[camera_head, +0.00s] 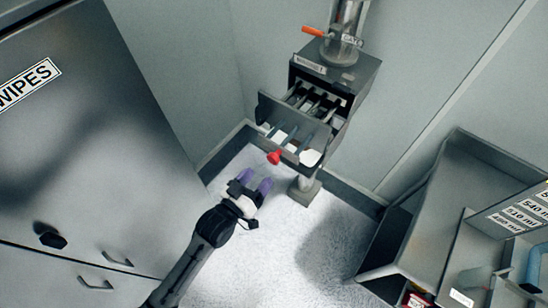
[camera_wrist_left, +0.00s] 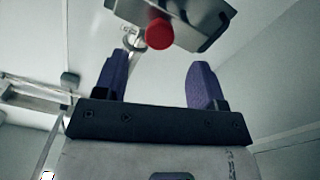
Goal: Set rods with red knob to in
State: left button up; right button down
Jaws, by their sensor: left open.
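The sifter unit (camera_head: 345,72) stands at the back centre on a post, with its drawer-like tray (camera_head: 320,137) out at the front and several rods (camera_head: 306,104) inside. A red knob (camera_head: 274,157) sticks out from the tray's front face. It also shows in the left wrist view (camera_wrist_left: 159,34), beyond and between the fingertips. My left gripper (camera_head: 251,187) is open and empty, a little below and left of the knob in the head view, apart from it. Its purple fingers also show in the left wrist view (camera_wrist_left: 157,82). My right gripper is not in view.
A large grey cabinet (camera_head: 90,130) labelled WIPES fills the left side. A grey metal bench (camera_head: 480,170) with labelled bins stands at the right. An orange-handled lever (camera_head: 312,31) is above the sifter. The pale floor (camera_head: 270,260) between is clear.

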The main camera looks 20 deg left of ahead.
aim_at(272, 162)
pick_arm(q)
jog(key=x, duration=0.8)
